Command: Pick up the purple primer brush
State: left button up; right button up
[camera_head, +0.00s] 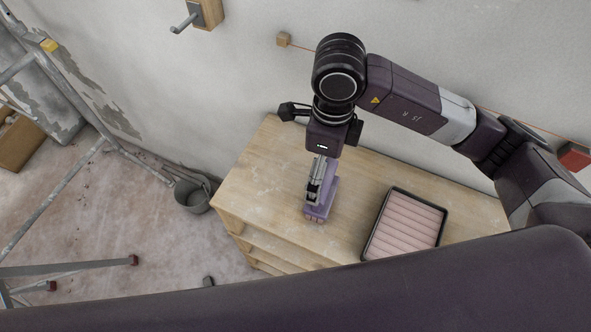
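The purple primer brush (330,193) is on the wooden workbench (262,185), left of the pink tray. My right gripper (313,202) comes in from above and points down at the brush. Its fingers overlap the brush in this view and hide part of it. I cannot tell whether the fingers are apart or closed on it, or whether they touch it. My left gripper is not in view.
A black-rimmed tray with pink ridges (405,224) lies right of the brush. A grey bucket (193,196) stands on the floor left of the bench. Metal scaffold poles (62,207) stand at the left. The wall is close behind the bench.

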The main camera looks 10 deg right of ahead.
aim_at(327, 181)
jog(key=shift+s+f, duration=0.15)
jog(key=s+f, duration=0.1)
jog(key=f+p, duration=0.1)
jog(key=f, duration=0.1)
jog(key=shift+s+d+p, duration=0.2)
jog(key=shift+s+p, duration=0.1)
jog(key=shift+s, duration=0.05)
jog(key=f, duration=0.2)
jog(key=p, duration=0.1)
jog(key=shift+w+f, duration=0.25)
jog(key=shift+f, duration=0.8)
jog(key=c, duration=0.9)
jog(key=shift+w, duration=0.1)
jog(key=c, duration=0.4)
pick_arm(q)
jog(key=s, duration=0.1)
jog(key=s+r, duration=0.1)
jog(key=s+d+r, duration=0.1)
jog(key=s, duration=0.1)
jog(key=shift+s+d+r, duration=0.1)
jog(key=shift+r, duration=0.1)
pick_arm(e)
jog(key=shift+r, duration=0.1)
